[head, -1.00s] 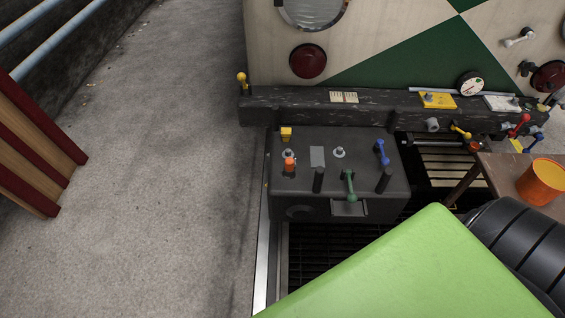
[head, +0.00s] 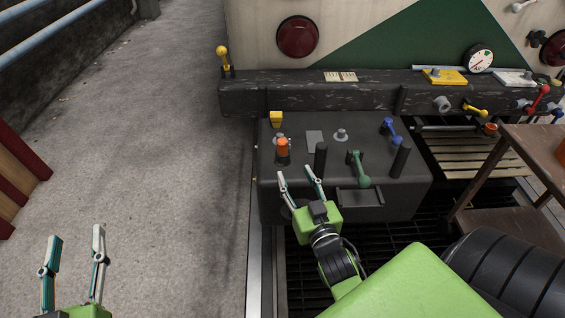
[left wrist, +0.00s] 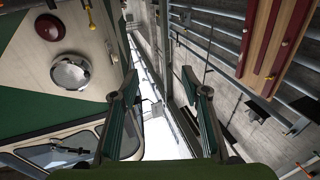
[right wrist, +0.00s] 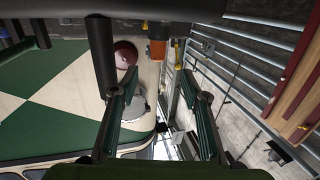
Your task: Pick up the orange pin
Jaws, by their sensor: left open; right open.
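The orange pin (head: 283,146) stands upright at the left side of the dark coupler box (head: 345,205), with its lower part dark. It also shows in the right wrist view (right wrist: 157,50), beyond the fingers and near the top. My right gripper (head: 298,176) is open and empty, just in front of the pin and apart from it. Its fingers point toward the box. My left gripper (head: 75,240) is open and empty over the grey floor at the lower left. In the left wrist view its fingers (left wrist: 160,90) have nothing between them.
A yellow block (head: 276,119) sits behind the pin. Dark posts (head: 320,160), a green lever (head: 357,168) and a blue lever (head: 390,130) stand to its right. A dark beam (head: 300,95) runs behind the box. A brown table (head: 540,150) is at the right.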

